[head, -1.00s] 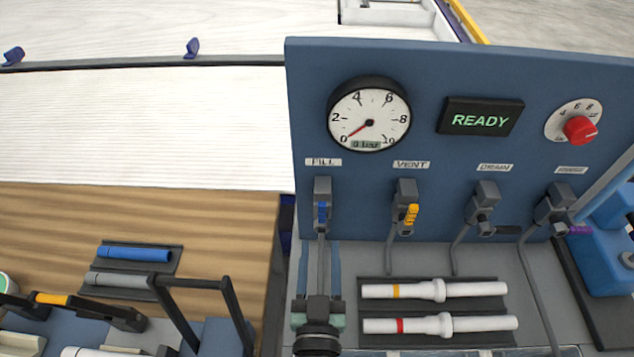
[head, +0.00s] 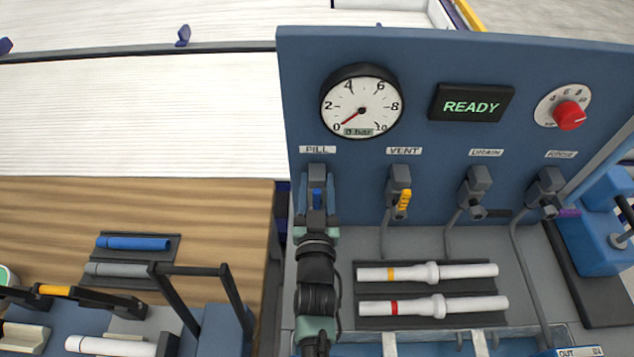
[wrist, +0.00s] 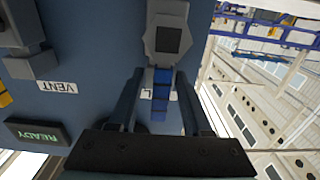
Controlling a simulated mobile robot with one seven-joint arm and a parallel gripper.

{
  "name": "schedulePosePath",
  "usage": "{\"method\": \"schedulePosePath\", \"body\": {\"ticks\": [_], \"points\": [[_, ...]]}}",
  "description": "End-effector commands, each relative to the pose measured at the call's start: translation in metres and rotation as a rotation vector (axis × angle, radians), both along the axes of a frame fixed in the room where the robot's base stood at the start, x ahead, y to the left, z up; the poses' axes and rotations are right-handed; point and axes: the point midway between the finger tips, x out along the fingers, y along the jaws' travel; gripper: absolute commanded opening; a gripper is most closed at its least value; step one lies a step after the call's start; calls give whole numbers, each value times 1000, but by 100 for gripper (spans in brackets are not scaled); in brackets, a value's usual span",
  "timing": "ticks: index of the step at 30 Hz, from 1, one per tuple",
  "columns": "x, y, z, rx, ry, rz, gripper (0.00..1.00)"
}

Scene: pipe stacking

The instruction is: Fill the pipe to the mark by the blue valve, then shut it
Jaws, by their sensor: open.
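The blue valve handle (head: 316,199) is under the FILL label on the blue panel and hangs down from its grey valve body. My gripper (head: 317,188) is open in front of it. In the wrist view the blue handle (wrist: 161,95) lies between the two spread fingers of my gripper (wrist: 159,82), with no clear grip on it. The round gauge (head: 361,107) has its red needle at 0, and its small display reads 0 bar. The display (head: 471,103) reads READY in green. My arm hides whatever is below the FILL valve.
The yellow VENT handle (head: 404,203) is just right of my gripper, with the DRAIN valve (head: 477,191) and another valve further right. A red knob (head: 569,115) is at upper right. Two white pipes, yellow-banded (head: 400,273) and red-banded (head: 405,307), lie below on a dark rack.

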Motion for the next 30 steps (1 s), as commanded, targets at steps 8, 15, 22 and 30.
{"method": "schedulePosePath", "body": {"ticks": [8, 15, 22, 30], "points": [[4, 0, 0, 1, 1, 0, 49], [4, 0, 0, 0, 1, 0, 20], [3, 0, 0, 0, 0, 0, 0], [3, 0, 0, 0, 0, 0, 0]]}}
